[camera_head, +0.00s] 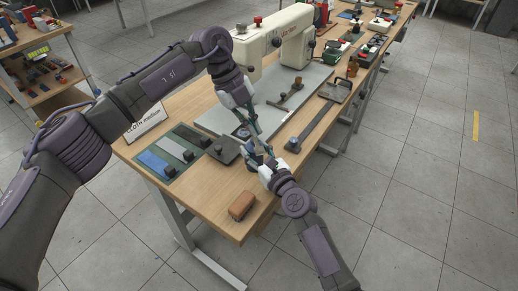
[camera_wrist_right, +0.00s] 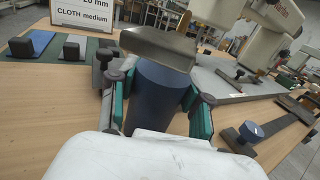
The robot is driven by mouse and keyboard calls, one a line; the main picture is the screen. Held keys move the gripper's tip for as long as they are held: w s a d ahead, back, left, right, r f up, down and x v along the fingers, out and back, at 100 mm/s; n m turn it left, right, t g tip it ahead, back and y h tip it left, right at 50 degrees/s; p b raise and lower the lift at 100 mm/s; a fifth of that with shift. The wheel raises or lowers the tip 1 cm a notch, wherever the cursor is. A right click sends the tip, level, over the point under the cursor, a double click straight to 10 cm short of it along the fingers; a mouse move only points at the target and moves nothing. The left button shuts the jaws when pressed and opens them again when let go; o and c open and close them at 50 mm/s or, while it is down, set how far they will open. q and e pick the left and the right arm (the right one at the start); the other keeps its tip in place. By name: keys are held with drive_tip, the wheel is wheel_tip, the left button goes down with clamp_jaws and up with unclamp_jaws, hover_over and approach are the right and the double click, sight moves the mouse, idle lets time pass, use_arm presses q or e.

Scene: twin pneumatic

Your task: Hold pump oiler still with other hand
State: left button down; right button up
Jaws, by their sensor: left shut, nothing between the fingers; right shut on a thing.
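The pump oiler appears to be the dark blue cylinder (camera_wrist_right: 157,95) in the right wrist view. It stands between the green-padded fingers of my right gripper (camera_wrist_right: 160,105), which is shut on it. A wide grey-brown metal piece (camera_wrist_right: 160,47) shows above the cylinder; I cannot tell whether it belongs to it. In the head view my right gripper (camera_head: 259,153) is low over the near part of the bench, and the oiler is mostly hidden there. My left gripper (camera_head: 253,130) points down just behind the right one, shut and empty. I cannot tell if it touches the oiler.
A cream sewing machine (camera_head: 258,50) stands on a grey plate (camera_head: 215,121) behind. A brown block (camera_head: 241,205) sits at the near edge. A strip with a round knob (camera_head: 293,145) lies right.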

sight(259, 150)
use_arm(q)
drive_tip(key=m, duration=0.1)
drive_tip(key=d+m+t, duration=0.1)
drive_tip(key=s+m+t+h, duration=0.1)
drive_tip(key=shift+s+d+r+m, duration=0.1)
drive_tip(key=shift+d+r+m, duration=0.15)
drive_tip(key=shift+r+m, duration=0.15)
drive_tip(key=r+m+t, duration=0.1)
drive_tip(key=r, duration=0.1)
drive_tip(key=r+m+t+h, duration=0.1)
drive_tip(key=t, duration=0.1)
drive_tip(key=r+m+t+h, duration=0.1)
drive_tip(key=r, duration=0.1)
drive_tip(key=shift+s+a+r+m+t, duration=0.3)
drive_tip(key=shift+s+r+m+t, duration=0.05)
drive_tip(key=shift+m+t, duration=0.05)
drive_tip(key=shift+f, duration=0.15)
drive_tip(key=shift+f, duration=4.35)
drive_tip(key=shift+s, duration=0.1)
drive_tip(key=shift+f, duration=0.35)
drive_tip(key=shift+f, duration=1.25)
drive_tip(key=shift+r, duration=1.65)
